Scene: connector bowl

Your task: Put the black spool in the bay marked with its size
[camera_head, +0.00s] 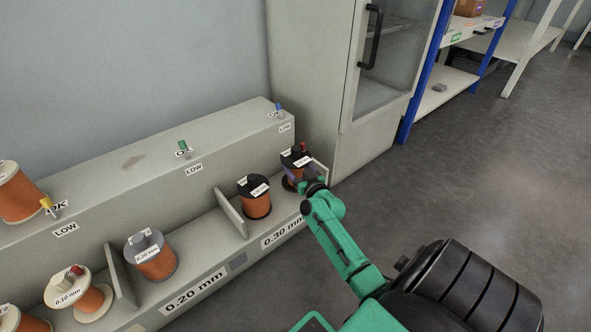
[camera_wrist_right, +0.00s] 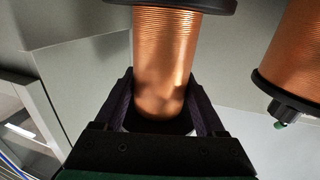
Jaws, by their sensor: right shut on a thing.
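A black-flanged spool of copper wire (camera_head: 296,158) is at the right end of the shelf in the head view. My right gripper (camera_head: 297,183) is shut on it, and its fingers lie either side of the copper winding (camera_wrist_right: 165,65) in the right wrist view. The spool looks upright; I cannot tell whether it touches the shelf floor. Another black spool (camera_head: 256,198) stands to its left, in the bay labelled 0.30 mm (camera_head: 284,234); a copper spool also shows at the right of the wrist view (camera_wrist_right: 295,60). My left gripper is not in view.
A divider (camera_head: 231,213) separates the 0.30 mm bay from the 0.20 mm bay (camera_head: 195,291), where a grey spool (camera_head: 152,255) stands. White spools (camera_head: 80,294) stand further left. A grey cabinet (camera_head: 345,120) is close to the shelf's right end.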

